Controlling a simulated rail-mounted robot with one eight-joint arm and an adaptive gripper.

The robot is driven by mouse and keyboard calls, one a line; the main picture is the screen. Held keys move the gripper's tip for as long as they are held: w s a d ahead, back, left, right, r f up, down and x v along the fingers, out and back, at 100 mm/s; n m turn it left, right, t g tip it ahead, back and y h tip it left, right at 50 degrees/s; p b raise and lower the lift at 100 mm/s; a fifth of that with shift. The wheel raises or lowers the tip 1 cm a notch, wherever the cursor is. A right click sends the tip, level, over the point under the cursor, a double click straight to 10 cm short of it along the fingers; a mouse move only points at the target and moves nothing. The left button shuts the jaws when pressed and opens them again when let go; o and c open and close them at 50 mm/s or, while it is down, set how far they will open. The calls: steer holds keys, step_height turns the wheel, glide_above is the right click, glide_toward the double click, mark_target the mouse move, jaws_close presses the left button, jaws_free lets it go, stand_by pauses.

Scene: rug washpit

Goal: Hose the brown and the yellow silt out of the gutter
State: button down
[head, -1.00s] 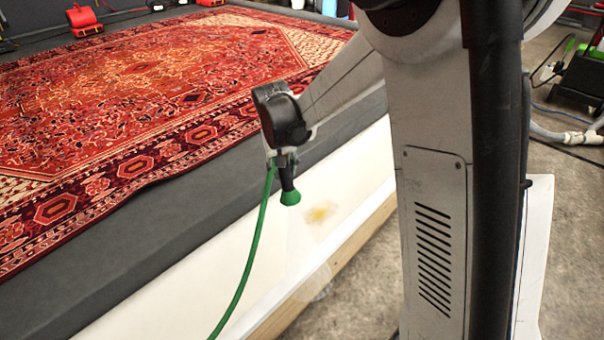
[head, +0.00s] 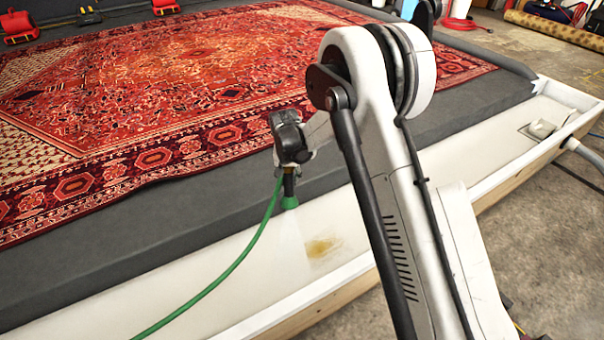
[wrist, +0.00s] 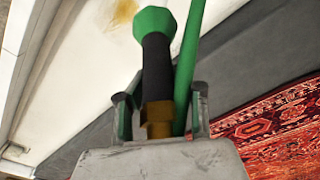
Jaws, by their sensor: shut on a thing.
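My gripper (head: 288,172) is shut on the hose nozzle (head: 290,203), which has a black grip and a green head pointing down. In the wrist view, the nozzle (wrist: 156,65) stands between the two fingers. The green hose (head: 232,268) trails from it to the lower left. A faint pale spray cone shows below the head. A yellow-brown silt patch (head: 320,247) lies on the floor of the white gutter (head: 215,268), right of and below the nozzle. It also shows at the top edge of the wrist view (wrist: 123,13). I cannot make out a second, separate patch; my arm hides part of the gutter.
A red patterned rug (head: 190,90) lies on the dark grey platform (head: 200,220) beside the gutter. A drain fitting (head: 538,130) sits at the gutter's far right end. A wooden-sided rim (head: 310,308) borders the near side. Red blowers (head: 17,27) stand at the back.

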steer(key=shift+f+b, duration=1.4)
steer(key=shift+f, duration=1.9)
steer(key=w+d+r, duration=0.1)
steer(key=w+d, duration=0.3)
steer(key=d, duration=0.3)
steer(key=w+d+r+p, duration=0.1)
steer(key=w+d, duration=0.4)
steer(key=d, duration=0.3)
steer(key=w+d+r, duration=0.2)
steer(key=w+d, duration=0.2)
steer(key=d, duration=0.4)
steer(key=shift+w+d+p, duration=0.15)
steer(key=shift+p, duration=0.15)
stand_by(3.0)
